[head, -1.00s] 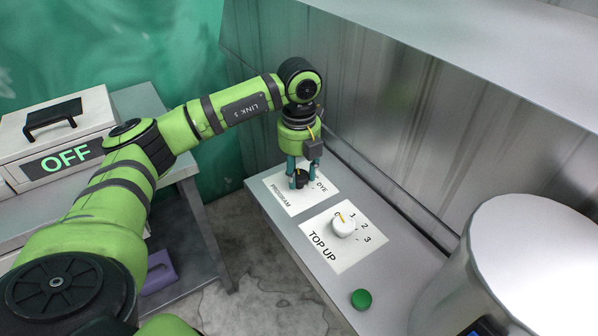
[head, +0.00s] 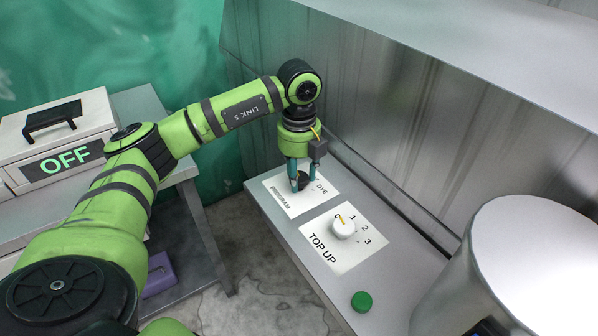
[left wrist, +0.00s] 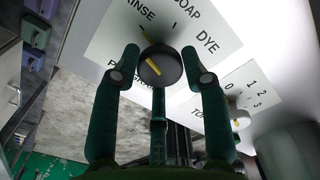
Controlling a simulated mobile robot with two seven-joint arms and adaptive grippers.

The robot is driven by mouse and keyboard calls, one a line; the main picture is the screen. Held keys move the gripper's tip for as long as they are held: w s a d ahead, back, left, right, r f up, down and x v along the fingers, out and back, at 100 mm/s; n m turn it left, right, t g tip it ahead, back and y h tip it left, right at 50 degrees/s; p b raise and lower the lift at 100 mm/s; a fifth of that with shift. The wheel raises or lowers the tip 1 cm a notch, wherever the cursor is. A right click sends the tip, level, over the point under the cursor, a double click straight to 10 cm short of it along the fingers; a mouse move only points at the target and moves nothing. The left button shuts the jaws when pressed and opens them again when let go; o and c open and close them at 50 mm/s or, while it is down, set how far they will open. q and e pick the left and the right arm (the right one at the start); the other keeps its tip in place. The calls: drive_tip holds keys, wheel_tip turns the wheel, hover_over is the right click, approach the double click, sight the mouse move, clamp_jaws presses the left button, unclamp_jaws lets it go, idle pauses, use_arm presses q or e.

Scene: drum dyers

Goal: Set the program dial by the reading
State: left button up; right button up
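The black program dial (left wrist: 160,66) has a yellow pointer line and shows close up in the left wrist view. Its pointer tilts up-left, toward the RINSE end of the print. The PROGRAM plate (left wrist: 110,45) carries RINSE, SOAP and DYE; it also shows in the head view (head: 289,206). My left gripper (left wrist: 159,60) points down over the dial, one finger on each side. The fingers look open, with narrow gaps at the dial. In the head view the left gripper (head: 302,186) partly hides the dial. My right gripper is not in view.
A white TOP UP dial (head: 343,227) sits beside it, pointer near 0. A green button (head: 362,301) is nearer on the bench (head: 395,283). A metal drum (head: 530,260) stands right. A box with a green OFF display (head: 62,160) is left. The metal wall is close behind.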

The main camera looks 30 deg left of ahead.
sight(299, 177)
use_arm(q)
drive_tip(key=shift+o, duration=0.8)
drive_tip(key=shift+r, duration=0.1)
wheel_tip(299, 177, up, 12)
idle(0.4)
